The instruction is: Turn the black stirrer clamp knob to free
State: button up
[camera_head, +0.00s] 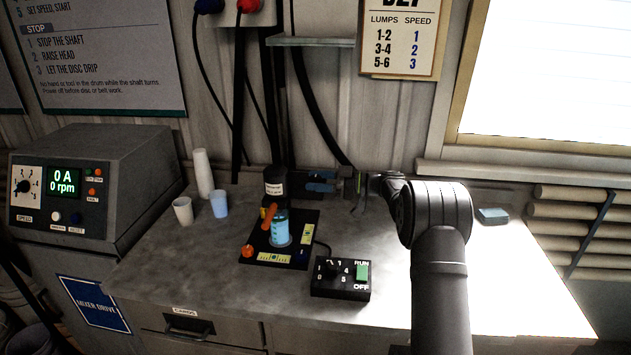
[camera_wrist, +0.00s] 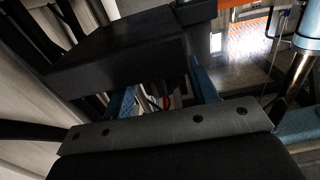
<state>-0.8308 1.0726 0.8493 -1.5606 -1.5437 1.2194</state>
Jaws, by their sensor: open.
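The small stirrer stands on the bench, with its dark motor head (camera_head: 274,181) above a beaker of blue liquid (camera_head: 280,228). My gripper (camera_head: 312,182) comes in from the right at the height of the motor head, just right of the stand. Its blue fingers are apart. In the wrist view the fingers of my gripper (camera_wrist: 163,88) are spread, and a large black block (camera_wrist: 120,58) lies close beyond them. The black clamp knob cannot be made out for certain in either view; dark parts and the fingers crowd that spot. I see nothing held between the fingers.
A black control box (camera_head: 340,280) with a dial and green switch stands in front of the stirrer's base plate (camera_head: 270,257). Paper cups (camera_head: 183,210) stand to the left, beside the mixer drive unit (camera_head: 90,185). Black cables hang behind the stirrer. The bench is clear at front left.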

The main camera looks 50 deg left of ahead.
jog(key=v, duration=1.6)
jog(key=shift+w+d, duration=0.3)
jog(key=x, duration=1.7)
jog(key=shift+s+a, duration=0.2)
